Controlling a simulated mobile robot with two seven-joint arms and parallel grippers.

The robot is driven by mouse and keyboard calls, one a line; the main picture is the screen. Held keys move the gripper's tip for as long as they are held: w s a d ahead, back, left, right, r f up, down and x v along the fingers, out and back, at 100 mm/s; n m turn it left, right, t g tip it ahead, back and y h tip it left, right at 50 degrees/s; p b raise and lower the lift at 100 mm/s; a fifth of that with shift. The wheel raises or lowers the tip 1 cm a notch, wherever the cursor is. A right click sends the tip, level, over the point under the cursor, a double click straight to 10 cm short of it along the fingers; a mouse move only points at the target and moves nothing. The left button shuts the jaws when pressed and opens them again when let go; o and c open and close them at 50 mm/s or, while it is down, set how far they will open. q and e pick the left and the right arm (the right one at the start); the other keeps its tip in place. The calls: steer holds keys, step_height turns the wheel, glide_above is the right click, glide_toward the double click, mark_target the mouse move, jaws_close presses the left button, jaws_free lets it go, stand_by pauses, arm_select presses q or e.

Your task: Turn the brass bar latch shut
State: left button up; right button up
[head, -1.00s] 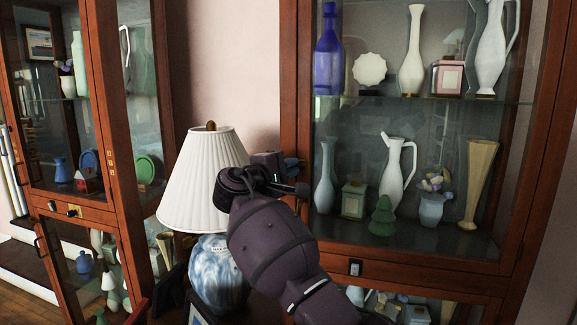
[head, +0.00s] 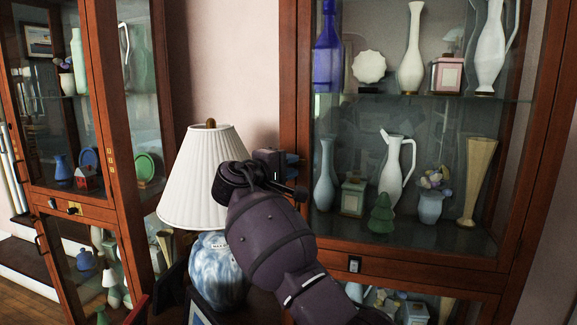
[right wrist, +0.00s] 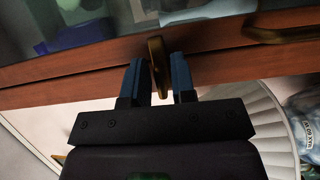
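The brass bar latch (right wrist: 157,62) shows in the right wrist view on the reddish wooden frame of the cabinet (right wrist: 70,82). Its bar hangs between the two blue fingers of my right gripper (right wrist: 158,80). The fingers are apart, one on each side of the bar, with narrow gaps showing. In the head view my right gripper (head: 290,168) is at the left upright of the right-hand cabinet (head: 294,60); the latch is hidden there behind the gripper. My left gripper is not in view.
A table lamp with a white pleated shade (head: 188,190) and blue-white base (head: 218,272) stands close beside my right wrist. Glass panes (head: 410,125) cover shelves of vases. A brass handle (right wrist: 285,32) is near the latch. Another cabinet (head: 108,130) stands at left.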

steer(key=shift+o, duration=0.9)
steer(key=shift+r, duration=0.1)
steer(key=p+v, duration=0.1)
steer(key=v, duration=0.6)
steer(key=shift+s+a, duration=0.2)
steer(key=shift+s, duration=0.05)
